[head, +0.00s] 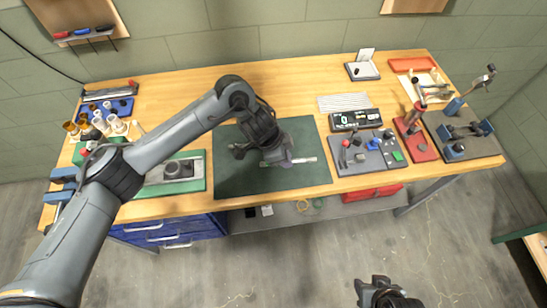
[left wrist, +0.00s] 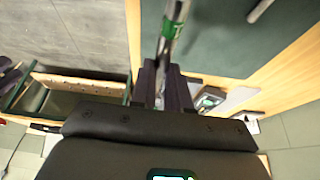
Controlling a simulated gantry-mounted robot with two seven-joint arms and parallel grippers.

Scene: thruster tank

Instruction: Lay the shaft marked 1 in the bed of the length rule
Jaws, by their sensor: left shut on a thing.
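My left gripper (head: 285,162) is low over the dark green mat (head: 235,180) in the head view. It is shut on a silver shaft with a green band (left wrist: 170,32), which shows between the fingers in the left wrist view (left wrist: 166,88). No number can be read on the shaft. A second silver rod (left wrist: 261,9) shows over the mat in the left wrist view, apart from the held one. I cannot tell for sure which fixture is the length rule. My right gripper (head: 383,290) is at the bottom of the head view, away from the bench; its jaws are unclear.
A black digital display (head: 355,120) stands right of the mat, behind a grey tray of small coloured parts (head: 367,155). A green plate with a grey fixture (head: 178,172) lies left of the mat. Red and dark fixtures (head: 415,138) crowd the right end. Much of the mat is clear.

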